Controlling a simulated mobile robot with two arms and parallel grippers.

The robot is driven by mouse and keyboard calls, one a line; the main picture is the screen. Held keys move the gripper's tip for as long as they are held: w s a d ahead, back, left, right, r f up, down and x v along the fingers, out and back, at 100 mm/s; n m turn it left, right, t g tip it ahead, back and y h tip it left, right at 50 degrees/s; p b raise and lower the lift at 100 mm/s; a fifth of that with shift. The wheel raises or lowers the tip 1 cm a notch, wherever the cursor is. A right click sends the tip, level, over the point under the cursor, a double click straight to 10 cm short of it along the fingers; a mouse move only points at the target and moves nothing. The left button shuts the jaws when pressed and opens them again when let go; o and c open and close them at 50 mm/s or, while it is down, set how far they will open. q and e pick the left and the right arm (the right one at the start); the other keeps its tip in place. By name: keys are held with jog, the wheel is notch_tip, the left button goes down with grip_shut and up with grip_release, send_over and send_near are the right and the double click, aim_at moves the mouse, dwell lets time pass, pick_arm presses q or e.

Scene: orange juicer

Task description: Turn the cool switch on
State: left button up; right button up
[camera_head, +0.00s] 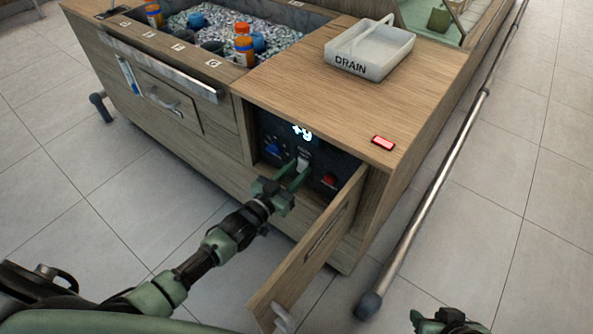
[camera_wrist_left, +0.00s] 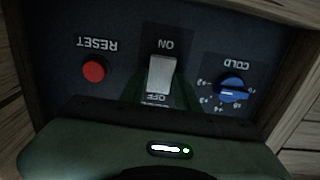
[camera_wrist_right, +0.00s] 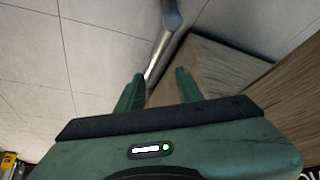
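The cool switch is a pale rocker (camera_wrist_left: 161,74) on a dark panel inside the open cabinet compartment. In the left wrist view its labels are upside down, ON above and OFF below. It also shows in the head view (camera_head: 303,159). My left gripper (camera_head: 285,180) reaches into the compartment just in front of the switch. Its fingers look parted, one on each side of the switch in the left wrist view (camera_wrist_left: 161,98); contact cannot be told. My right gripper (camera_wrist_right: 158,92) is open and empty over the floor; part of it shows at the head view's bottom edge (camera_head: 447,322).
A blue COLD knob (camera_wrist_left: 232,88) and a red RESET button (camera_wrist_left: 94,71) flank the switch. The cabinet door (camera_head: 310,250) stands open to the right of my left arm. A DRAIN tray (camera_head: 368,50) and a small red object (camera_head: 383,142) rest on the countertop.

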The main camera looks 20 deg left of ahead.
pick_arm(q)
grip_shut()
jog(key=shift+f+t+b, duration=0.25)
jog(key=shift+t+b, duration=0.15)
jog(key=shift+b, duration=0.7)
jog(key=shift+f+t+h+b, duration=0.1)
jog(key=shift+t+h+b, duration=0.25)
jog(key=shift+b, duration=0.6)
pick_arm(e)
jog(key=w+a+r+t+y, duration=0.3)
jog(key=w+a+r+t, duration=0.2)
jog(key=w+r+t, duration=0.65)
pick_arm(q)
jog(key=shift+f+t+b, duration=0.1)
jog(key=shift+t+b, duration=0.35)
jog(key=shift+b, duration=0.4)
jog(key=shift+t+h+b, duration=0.25)
jog(key=shift+t+b, duration=0.15)
jog(key=shift+b, duration=0.35)
pick_arm(e)
notch_tip(320, 180, up, 16)
jog(key=s+a+n+t+y, duration=0.1)
jog(key=s+t+y, duration=0.1)
jog(key=t, duration=0.5)
jog(key=shift+a+t+y, duration=0.2)
jog(key=shift+t+y, duration=0.15)
jog(key=shift+y, duration=0.15)
jog(key=shift+r, duration=0.1)
